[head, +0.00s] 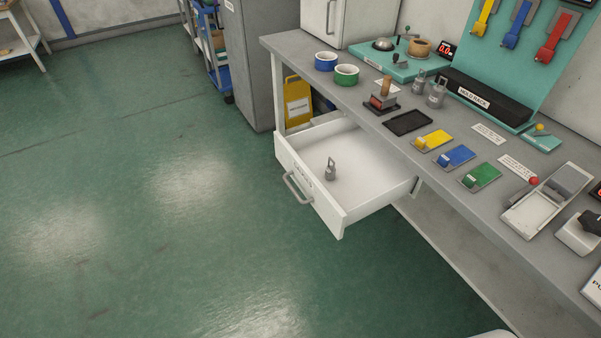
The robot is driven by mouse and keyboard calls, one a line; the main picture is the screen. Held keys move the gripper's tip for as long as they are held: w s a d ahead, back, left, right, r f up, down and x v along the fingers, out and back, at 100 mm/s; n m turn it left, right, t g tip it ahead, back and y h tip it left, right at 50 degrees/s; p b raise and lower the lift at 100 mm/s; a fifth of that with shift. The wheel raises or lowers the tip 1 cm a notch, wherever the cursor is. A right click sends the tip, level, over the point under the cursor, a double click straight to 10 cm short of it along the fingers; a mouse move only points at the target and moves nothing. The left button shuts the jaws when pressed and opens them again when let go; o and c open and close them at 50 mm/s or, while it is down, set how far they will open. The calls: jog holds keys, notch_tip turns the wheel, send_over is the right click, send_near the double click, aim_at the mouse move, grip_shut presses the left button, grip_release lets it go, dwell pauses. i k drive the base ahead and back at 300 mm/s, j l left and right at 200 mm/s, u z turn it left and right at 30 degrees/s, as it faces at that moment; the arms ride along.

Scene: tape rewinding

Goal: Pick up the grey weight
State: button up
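A small grey weight (330,173) with a ring-like handle on top stands upright in the open white drawer (372,185), in its left part near the front panel. Two more grey weights with handles stand on the workbench: one (418,84) further back and one (436,98) just in front of it, to the right. My gripper is not in view, so its state and its place relative to the weights do not show.
The drawer sticks out from under the grey workbench (455,205), with a handle (297,190) on its front. Blue (326,60) and green (346,75) rings, a black tray (408,122) and coloured plates lie on the bench. Green floor (150,210) is clear at left.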

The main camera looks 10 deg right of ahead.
aim_at(329, 170)
jog(key=i+l, duration=0.15)
jog(key=i, duration=0.3)
jog(key=i+l+u, duration=0.1)
jog(key=i, duration=0.35)
jog(key=k+j+u, duration=0.1)
jog(key=u, duration=0.3)
